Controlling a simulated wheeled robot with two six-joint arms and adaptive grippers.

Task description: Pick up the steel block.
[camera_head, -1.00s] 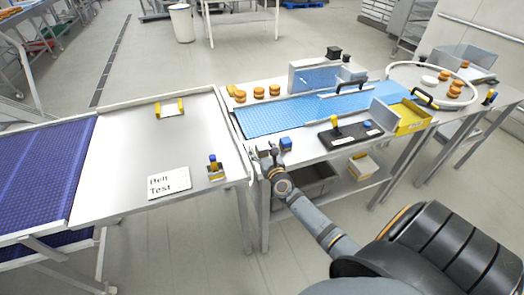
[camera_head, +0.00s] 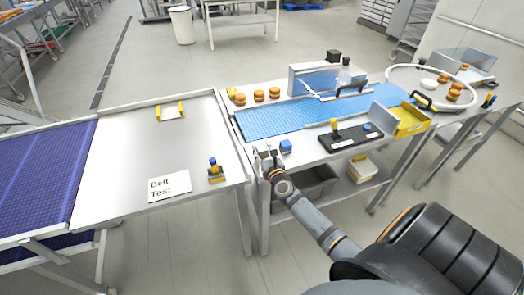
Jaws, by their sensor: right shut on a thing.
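My right gripper (camera_head: 266,155) is at the front left corner of the right-hand table, just left of a small blue cube (camera_head: 286,147). It is shut on a small grey piece, which I take to be the steel block. The fingers hide most of the block, and I cannot tell whether it is clear of the tabletop. My left gripper is not in view.
The blue belt (camera_head: 275,121) runs behind the gripper. A black control box (camera_head: 345,142) stands to the right, with a yellow bin (camera_head: 411,120) beyond. Left, across a narrow gap, a steel table (camera_head: 135,140) holds a "Belt Test" sign (camera_head: 170,188).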

